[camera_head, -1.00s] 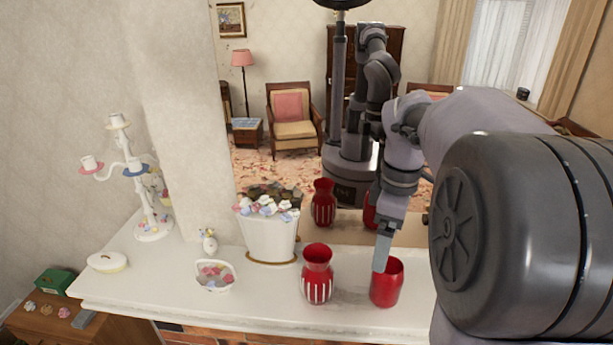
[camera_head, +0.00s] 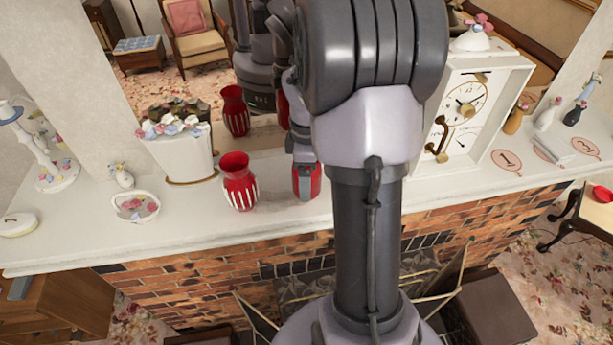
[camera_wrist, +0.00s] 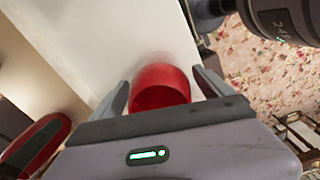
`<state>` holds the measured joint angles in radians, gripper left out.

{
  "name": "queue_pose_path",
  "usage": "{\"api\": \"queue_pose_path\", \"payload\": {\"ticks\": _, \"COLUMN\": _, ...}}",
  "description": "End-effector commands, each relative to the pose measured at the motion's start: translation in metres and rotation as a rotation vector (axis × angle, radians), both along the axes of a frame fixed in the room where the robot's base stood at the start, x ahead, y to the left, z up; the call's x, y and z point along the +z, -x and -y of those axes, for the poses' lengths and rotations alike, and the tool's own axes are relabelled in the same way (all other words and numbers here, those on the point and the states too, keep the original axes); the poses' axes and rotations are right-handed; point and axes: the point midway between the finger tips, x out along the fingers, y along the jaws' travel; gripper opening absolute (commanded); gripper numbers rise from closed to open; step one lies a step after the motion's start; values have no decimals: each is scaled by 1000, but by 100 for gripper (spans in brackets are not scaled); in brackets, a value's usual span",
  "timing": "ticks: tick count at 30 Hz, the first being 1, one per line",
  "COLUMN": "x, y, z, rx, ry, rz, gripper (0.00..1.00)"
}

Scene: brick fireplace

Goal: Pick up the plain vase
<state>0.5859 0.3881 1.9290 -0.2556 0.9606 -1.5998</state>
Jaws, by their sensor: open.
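The plain red vase (camera_head: 307,182) stands on the white mantel, mostly hidden behind my arm and gripper in the head view. In the wrist view the plain red vase (camera_wrist: 160,87) sits between the two open fingers of my gripper (camera_wrist: 162,92), with its round mouth toward the camera. A gap shows between the vase and the right finger; whether the left finger touches it I cannot tell. The striped red vase (camera_head: 239,182), with white stripes on its lower body, stands upright to the left of it on the mantel.
The mantel (camera_head: 90,218) also holds a white flower planter (camera_head: 184,158), a small basket (camera_head: 135,207) and a candelabra (camera_head: 45,150) on the left. A white clock (camera_head: 470,110) stands to the right. A mirror is behind. The brick front drops below the mantel edge.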

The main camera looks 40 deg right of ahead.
Motion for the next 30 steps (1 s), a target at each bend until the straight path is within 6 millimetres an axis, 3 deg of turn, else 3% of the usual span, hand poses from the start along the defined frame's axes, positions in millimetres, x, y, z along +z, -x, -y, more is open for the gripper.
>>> {"api": "queue_pose_path", "payload": {"ticks": 7, "x": -3, "y": 0, "z": 0, "rx": 0, "ry": 1, "rz": 1, "gripper": 88}}
{"api": "queue_pose_path", "payload": {"ticks": 20, "x": -3, "y": 0, "z": 0, "rx": 0, "ry": 1, "rz": 1, "gripper": 4}}
{"api": "queue_pose_path", "payload": {"ticks": 30, "x": 4, "y": -1, "z": 0, "rx": 0, "ry": 1, "rz": 3, "gripper": 4}}
